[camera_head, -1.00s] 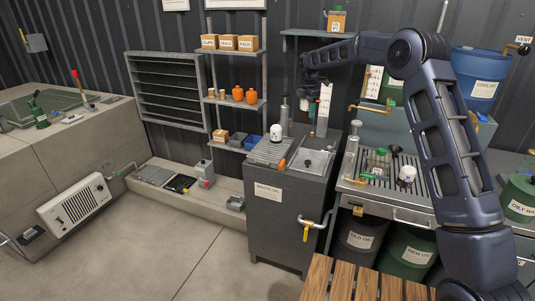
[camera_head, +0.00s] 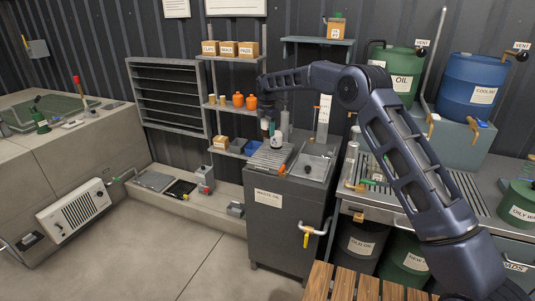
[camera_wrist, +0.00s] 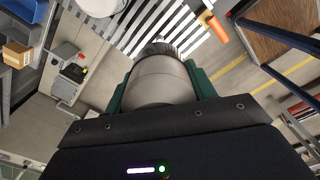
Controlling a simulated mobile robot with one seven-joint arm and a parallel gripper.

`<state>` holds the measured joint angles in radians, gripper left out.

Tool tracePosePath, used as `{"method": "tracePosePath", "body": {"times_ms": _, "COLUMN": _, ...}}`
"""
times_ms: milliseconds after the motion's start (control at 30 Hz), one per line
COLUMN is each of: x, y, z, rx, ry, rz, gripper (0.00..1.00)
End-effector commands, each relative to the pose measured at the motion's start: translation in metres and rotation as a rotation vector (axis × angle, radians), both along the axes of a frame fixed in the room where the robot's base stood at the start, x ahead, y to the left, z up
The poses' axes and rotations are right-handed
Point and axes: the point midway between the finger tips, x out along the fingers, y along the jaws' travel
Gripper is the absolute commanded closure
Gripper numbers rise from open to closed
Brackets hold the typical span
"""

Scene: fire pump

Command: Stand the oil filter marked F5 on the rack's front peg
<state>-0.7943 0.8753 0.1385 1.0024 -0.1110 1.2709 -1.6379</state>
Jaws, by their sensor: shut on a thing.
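My gripper (camera_wrist: 162,92) is shut on a pale grey cylinder, apparently an oil filter (camera_wrist: 163,78), with a ridged dark end pointing away from the wrist. No marking can be read on it, so I cannot tell whether it is F5. The rack's pegs cannot be made out.
Shelves with orange jars (camera_head: 238,99) and a blue bin (camera_head: 239,145) stand close on the left.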

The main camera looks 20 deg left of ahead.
Motion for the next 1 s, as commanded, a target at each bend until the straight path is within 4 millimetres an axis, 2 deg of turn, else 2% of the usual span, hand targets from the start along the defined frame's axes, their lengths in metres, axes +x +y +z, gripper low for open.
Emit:
{"method": "tracePosePath", "body": {"times_ms": 100, "x": 0.0, "y": 0.0, "z": -0.026, "rx": -0.002, "ry": 0.002, "rz": 0.001, "gripper": 0.78}}
{"method": "tracePosePath", "body": {"times_ms": 300, "x": 0.0, "y": -0.001, "z": -0.066, "rx": -0.002, "ry": 0.0, "rz": -0.001, "gripper": 0.78}}
{"method": "tracePosePath", "body": {"times_ms": 400, "x": 0.0, "y": 0.0, "z": -0.077, "rx": 0.001, "ry": -0.001, "rz": -0.001, "gripper": 0.78}}
{"method": "tracePosePath", "body": {"times_ms": 667, "x": 0.0, "y": 0.0, "z": -0.092, "rx": -0.001, "ry": -0.001, "rz": -0.001, "gripper": 0.78}}
{"method": "tracePosePath", "body": {"times_ms": 900, "x": 0.0, "y": 0.0, "z": -0.123, "rx": 0.0, "ry": 0.0, "rz": 0.0, "gripper": 0.78}}
{"method": "tracePosePath", "body": {"times_ms": 1000, "x": 0.0, "y": 0.0, "z": -0.128, "rx": 0.001, "ry": -0.001, "rz": 0.0, "gripper": 0.78}}
